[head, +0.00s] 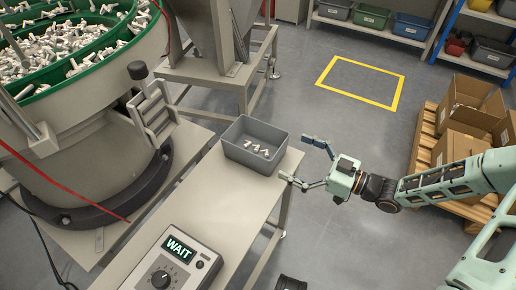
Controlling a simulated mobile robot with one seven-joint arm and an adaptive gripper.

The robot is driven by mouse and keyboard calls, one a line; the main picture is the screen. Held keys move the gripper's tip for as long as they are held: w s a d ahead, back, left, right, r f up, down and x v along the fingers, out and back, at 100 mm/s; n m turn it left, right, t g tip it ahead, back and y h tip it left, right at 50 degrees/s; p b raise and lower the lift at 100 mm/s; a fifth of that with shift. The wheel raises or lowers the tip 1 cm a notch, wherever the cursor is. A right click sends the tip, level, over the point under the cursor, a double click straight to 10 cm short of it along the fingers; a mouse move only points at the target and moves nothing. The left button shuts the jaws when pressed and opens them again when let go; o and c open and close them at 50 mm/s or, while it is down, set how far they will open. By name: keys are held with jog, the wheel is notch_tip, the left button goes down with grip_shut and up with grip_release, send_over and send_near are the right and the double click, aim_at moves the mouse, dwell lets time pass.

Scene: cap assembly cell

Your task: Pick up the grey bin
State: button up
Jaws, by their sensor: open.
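The grey bin (237,151) stands upright on the far end of the pale bench (207,203). It is open at the top and holds several small white parts (257,149). My gripper (299,160) is just to the right of the bin, beyond the bench's right edge, with its fingers spread and pointing left toward the bin. It is open and empty, and a gap shows between the fingers and the bin wall.
A control box reading WAIT (172,255) sits on the near bench end. A large bowl feeder (80,120) stands at left. Cardboard boxes on a pallet (426,140) are at right. Shelves with bins (370,17) are at the back. Floor inside the yellow outline (361,82) is clear.

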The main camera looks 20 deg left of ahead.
aim_at(281, 150)
jog(key=a, duration=0.5)
jog(key=shift+w+a+r+b, duration=0.1)
jog(key=shift+w+a+b, duration=0.05)
jog(key=shift+a+b, duration=0.15)
jog(key=a, duration=0.2)
jog(key=a+b, duration=0.1)
jog(key=a, duration=0.1)
jog(key=shift+w+a+f, duration=0.1)
jog(key=shift+w+f, duration=0.1)
jog(key=shift+f, duration=0.15)
jog(key=shift+a, duration=0.45)
jog(key=c, duration=1)
jog(key=shift+c, duration=0.4)
jog(key=shift+r, duration=0.15)
